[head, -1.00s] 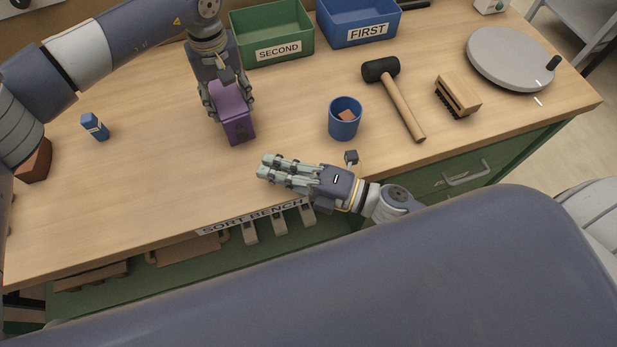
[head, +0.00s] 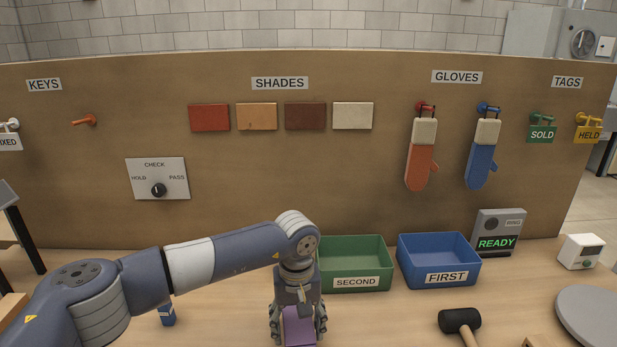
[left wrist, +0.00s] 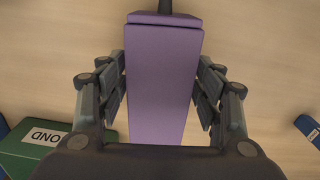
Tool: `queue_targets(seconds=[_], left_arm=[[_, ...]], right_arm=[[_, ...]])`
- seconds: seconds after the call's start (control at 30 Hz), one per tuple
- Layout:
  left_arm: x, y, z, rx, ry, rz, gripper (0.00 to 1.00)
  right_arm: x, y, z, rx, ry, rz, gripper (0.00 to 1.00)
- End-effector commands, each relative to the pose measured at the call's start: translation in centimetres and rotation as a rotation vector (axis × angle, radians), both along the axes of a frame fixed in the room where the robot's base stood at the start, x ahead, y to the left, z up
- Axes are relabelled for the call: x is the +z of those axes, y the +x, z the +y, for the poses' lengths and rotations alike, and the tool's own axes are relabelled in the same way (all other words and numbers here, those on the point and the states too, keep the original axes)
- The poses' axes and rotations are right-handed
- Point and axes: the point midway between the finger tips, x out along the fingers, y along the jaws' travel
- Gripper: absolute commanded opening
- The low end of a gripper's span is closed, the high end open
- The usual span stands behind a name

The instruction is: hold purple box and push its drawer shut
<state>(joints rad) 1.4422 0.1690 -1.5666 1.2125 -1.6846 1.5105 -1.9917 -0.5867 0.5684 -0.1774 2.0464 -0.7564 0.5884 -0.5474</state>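The purple box (head: 298,328) stands on the bench at the bottom of the head view, cut off by the frame edge. My left gripper (head: 298,322) comes down over it with fingers on both sides. In the left wrist view the purple box (left wrist: 162,85) lies between the finger pads of my left gripper (left wrist: 162,100), which appear closed against its sides. A separate purple end piece (left wrist: 165,19) with a dark knob (left wrist: 165,5) shows at its top end. My right gripper is out of view.
A green SECOND bin (head: 354,266) and a blue FIRST bin (head: 438,262) stand behind the box. A small blue object (head: 167,314) lies to the left. A mallet (head: 460,322) and grey disc (head: 592,318) are at right. A panel (head: 300,180) rises behind.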

Motion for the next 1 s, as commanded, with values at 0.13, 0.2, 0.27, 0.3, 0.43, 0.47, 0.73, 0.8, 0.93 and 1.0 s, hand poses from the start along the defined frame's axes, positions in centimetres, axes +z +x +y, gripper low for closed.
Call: queue_targets(seconds=[0.13, 0.2, 0.27, 0.3, 0.43, 0.47, 0.73, 0.8, 0.93, 1.0], left_arm=[[0.0, 0.0, 0.0, 0.0, 0.0, 0.001, 0.73], [0.0, 0.0, 0.0, 0.0, 0.0, 0.001, 0.73], [0.1, 0.0, 0.0, 0.0, -0.001, 0.001, 0.73], [0.1, 0.0, 0.0, 0.0, -0.001, 0.001, 0.73], [0.6, 0.0, 0.0, 0.0, -0.001, 0.0, 0.73], [1.0, 0.1, 0.0, 0.0, -0.001, -0.001, 0.73], [6.2, 0.1, 0.0, 0.0, -0.002, -0.003, 0.73], [7.7, 0.1, 0.0, 0.001, -0.002, -0.003, 0.73], [9.9, 0.1, 0.0, 0.0, -0.001, -0.001, 0.73], [10.8, 0.1, -0.1, 0.0, -0.001, -0.001, 0.73]], right_arm=[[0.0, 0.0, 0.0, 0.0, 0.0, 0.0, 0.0], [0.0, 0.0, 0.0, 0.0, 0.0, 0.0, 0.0], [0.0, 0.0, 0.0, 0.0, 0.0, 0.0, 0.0], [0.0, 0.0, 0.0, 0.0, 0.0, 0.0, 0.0], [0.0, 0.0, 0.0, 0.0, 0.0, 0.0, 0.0], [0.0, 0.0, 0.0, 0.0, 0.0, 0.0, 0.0], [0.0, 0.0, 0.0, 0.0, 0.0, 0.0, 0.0], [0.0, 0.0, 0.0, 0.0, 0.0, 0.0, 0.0], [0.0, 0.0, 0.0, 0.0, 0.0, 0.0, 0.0], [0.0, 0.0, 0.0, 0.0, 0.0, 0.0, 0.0]])
